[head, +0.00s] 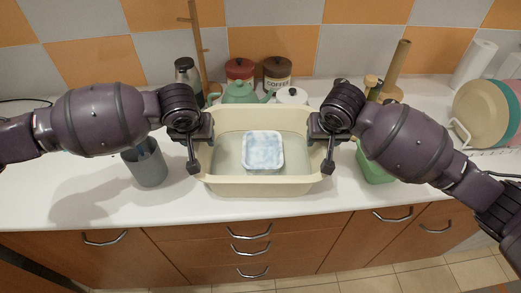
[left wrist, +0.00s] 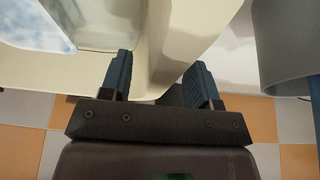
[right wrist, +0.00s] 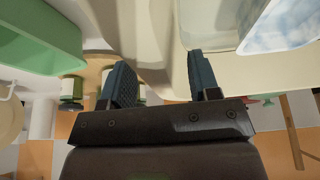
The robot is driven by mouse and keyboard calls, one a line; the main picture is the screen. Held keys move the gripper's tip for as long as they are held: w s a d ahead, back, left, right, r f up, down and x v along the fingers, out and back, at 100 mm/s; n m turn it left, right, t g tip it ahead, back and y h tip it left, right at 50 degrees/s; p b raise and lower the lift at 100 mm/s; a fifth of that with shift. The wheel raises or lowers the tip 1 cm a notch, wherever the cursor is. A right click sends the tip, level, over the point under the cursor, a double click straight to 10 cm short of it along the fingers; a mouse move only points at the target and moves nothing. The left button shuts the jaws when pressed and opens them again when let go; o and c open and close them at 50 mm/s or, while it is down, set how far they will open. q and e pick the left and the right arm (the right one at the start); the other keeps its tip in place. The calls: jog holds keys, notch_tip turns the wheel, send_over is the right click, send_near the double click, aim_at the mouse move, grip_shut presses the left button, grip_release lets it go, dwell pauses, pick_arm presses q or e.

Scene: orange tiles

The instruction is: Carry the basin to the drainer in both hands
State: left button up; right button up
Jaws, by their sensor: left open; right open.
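The cream basin (head: 265,187) stands on the white counter in the middle of the head view. A white tub with a blue-white mottled top (head: 262,152) is inside it. My left gripper (head: 200,158) is at the basin's left wall. In the left wrist view its open fingers (left wrist: 160,78) lie on either side of the wall. My right gripper (head: 322,158) is at the right wall, its open fingers (right wrist: 162,76) also on either side. Whether the fingers touch the wall is unclear. The drainer, a white rack (head: 459,131) holding plates, is at the far right, partly cut off.
A grey cup (head: 146,163) stands left of the basin, a green container (head: 374,168) close to its right. A green teapot (head: 240,92), canisters (head: 277,72) and a white lidded pot (head: 292,96) stand behind. A paper roll (head: 474,63) is at the back right.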

pick_arm(q)
jog(key=shift+f, duration=0.1)
pick_arm(e)
jog(key=shift+f, duration=0.1)
pick_arm(q)
jog(key=shift+c, duration=0.2)
pick_arm(e)
jog(key=shift+c, duration=0.2)
pick_arm(q)
grip_shut()
pick_arm(e)
grip_shut()
pick_arm(q)
jog(key=shift+w, duration=0.1)
pick_arm(e)
jog(key=shift+w, duration=0.1)
dwell(0.5)
